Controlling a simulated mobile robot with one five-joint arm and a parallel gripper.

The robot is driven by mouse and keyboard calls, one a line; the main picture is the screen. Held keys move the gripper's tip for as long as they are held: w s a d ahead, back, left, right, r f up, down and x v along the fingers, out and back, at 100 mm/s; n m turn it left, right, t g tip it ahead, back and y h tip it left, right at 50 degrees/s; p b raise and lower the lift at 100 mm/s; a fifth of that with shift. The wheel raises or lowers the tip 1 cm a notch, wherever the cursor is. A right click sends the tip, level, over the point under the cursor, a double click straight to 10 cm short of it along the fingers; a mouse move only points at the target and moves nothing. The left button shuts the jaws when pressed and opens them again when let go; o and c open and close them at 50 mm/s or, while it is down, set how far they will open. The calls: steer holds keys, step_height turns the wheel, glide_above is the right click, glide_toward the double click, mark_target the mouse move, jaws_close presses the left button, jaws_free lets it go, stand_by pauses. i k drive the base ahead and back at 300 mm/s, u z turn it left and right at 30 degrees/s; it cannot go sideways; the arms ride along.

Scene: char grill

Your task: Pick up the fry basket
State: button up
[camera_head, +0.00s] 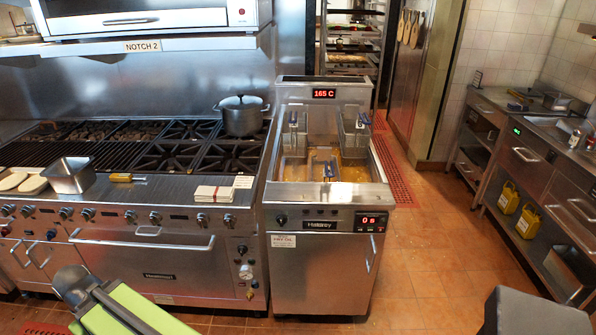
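The fryer (325,250) stands at the middle of the view, a steel cabinet with an open oil vat on top. A wire fry basket (354,142) hangs at the right rear of the vat, its handle upward. Another basket-like wire shape with an upright handle (293,130) is at the left rear. Part of my arm, grey and green, shows at the bottom left, well apart from the fryer. No gripper fingers can be made out.
A range (150,262) with a griddle, burners and a pot (241,115) adjoins the fryer's left side. Open tiled floor (430,255) lies to the fryer's right, with a red mat (393,170) beside it. A counter with yellow jugs (528,221) lines the right wall.

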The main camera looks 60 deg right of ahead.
mark_target(323, 156)
steer(key=z, duration=0.05)
steer(key=i, duration=0.45)
steer(key=z, duration=1.1)
steer(key=k, duration=0.6)
steer(key=z, duration=0.1)
steer(key=i, duration=0.5)
steer(key=z, duration=0.1)
